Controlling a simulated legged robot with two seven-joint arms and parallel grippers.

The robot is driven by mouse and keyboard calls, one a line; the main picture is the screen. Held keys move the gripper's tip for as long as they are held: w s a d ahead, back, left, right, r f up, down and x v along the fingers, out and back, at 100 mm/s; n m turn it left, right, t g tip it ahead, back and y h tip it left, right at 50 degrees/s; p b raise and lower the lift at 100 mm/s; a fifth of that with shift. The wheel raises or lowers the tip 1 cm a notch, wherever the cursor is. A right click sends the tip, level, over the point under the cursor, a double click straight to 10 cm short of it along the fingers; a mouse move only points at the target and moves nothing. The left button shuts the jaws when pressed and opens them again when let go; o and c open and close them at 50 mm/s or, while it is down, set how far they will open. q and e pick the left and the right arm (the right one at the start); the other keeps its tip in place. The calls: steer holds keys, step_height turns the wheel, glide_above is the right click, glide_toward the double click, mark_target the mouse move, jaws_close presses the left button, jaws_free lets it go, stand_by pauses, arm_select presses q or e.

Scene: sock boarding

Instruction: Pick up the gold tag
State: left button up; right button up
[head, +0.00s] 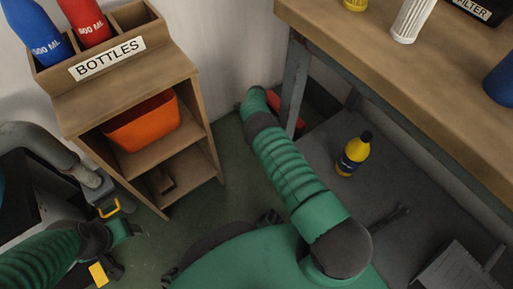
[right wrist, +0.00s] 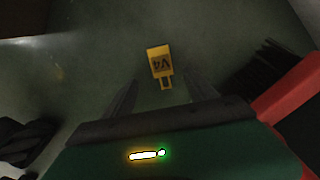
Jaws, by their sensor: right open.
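The gold tag (right wrist: 159,62) lies on the green floor in the right wrist view, with dark lettering that reads upside down and a narrow tab toward me. My right gripper (right wrist: 162,90) is open, with one dark finger on each side below the tag. The tag is ahead, roughly centred between the fingers, and nothing is held. In the head view the right hand is hidden beyond my green arm, and the tag is not seen there. My left gripper (head: 118,250) is at the lower left; its jaws are unclear. A yellow patch (head: 98,274) shows beside it.
A red object (right wrist: 290,88) with dark bristles is close on the right of my right gripper. A wooden shelf (head: 130,85) with an orange bin (head: 142,122) stands left. A workbench (head: 400,75) is at right, with a yellow bottle (head: 353,155) below it.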

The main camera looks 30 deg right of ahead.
steer(key=f, duration=0.3)
steer(key=shift+d+b, duration=0.4)
steer(key=f+b, duration=0.3)
steer(key=b, duration=0.1)
steer(key=shift+s+d+f, duration=0.1)
steer(key=shift+s+f, duration=0.15)
steer(key=shift+f, duration=0.5)
steer(key=shift+d, duration=0.1)
arm_select(q)
steer(key=f, duration=0.5)
steer(key=shift+d+f, duration=0.25)
steer(key=shift+d, duration=0.05)
arm_select(e)
jaws_close()
